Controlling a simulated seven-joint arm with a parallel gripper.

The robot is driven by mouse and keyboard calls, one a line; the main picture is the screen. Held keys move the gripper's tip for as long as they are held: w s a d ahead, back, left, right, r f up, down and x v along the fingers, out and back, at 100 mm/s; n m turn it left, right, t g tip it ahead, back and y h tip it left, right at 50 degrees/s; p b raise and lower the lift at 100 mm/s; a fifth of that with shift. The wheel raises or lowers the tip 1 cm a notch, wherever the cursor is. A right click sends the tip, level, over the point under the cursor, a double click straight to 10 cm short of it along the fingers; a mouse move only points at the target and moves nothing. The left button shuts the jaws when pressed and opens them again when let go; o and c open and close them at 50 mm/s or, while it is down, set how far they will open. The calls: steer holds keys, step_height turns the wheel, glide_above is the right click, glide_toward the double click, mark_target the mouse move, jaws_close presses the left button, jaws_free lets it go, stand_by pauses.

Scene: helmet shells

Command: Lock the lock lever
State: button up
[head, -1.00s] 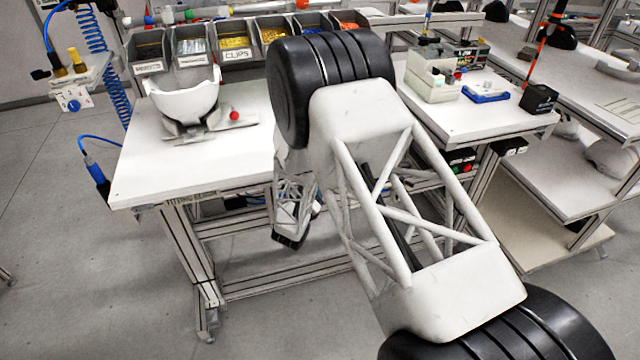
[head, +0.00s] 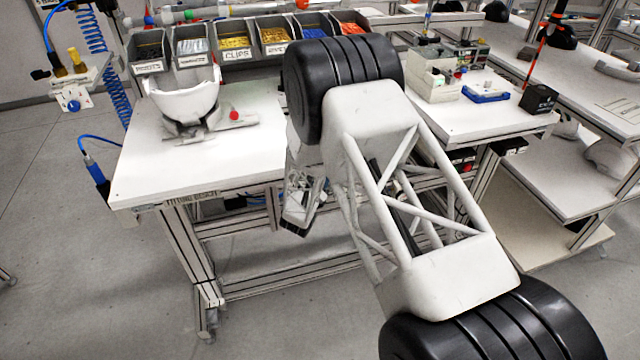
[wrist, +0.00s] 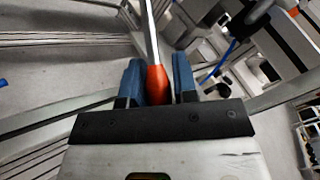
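A white helmet shell (head: 187,100) sits in a dark holder on the left part of the white bench in the head view. A lever with a red knob (head: 234,115) is beside it on the right, low over the bench top. I cannot tell its lock state. My gripper (wrist: 158,85) shows two blue fingers set apart in the wrist view. In the head view my gripper hangs below the bench's front edge, right of the shell, partly hidden by my arm.
Grey bins (head: 233,45) of small parts line the back of the white bench (head: 150,165). A second bench (head: 460,115) at right carries a box, a blue tray and a black box. The bench top around the shell is mostly clear.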

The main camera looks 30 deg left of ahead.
jaws_close()
steer(key=shift+s+d+r+n+g, duration=0.25)
steer(key=shift+r+n+g, duration=0.15)
steer(key=shift+r+g, duration=0.15)
steer(key=shift+o, duration=2.1)
jaws_free()
steer(key=shift+s, duration=0.1)
steer(key=s, duration=0.7)
steer(key=shift+s+d+r, duration=0.3)
steer(key=shift+d, duration=0.05)
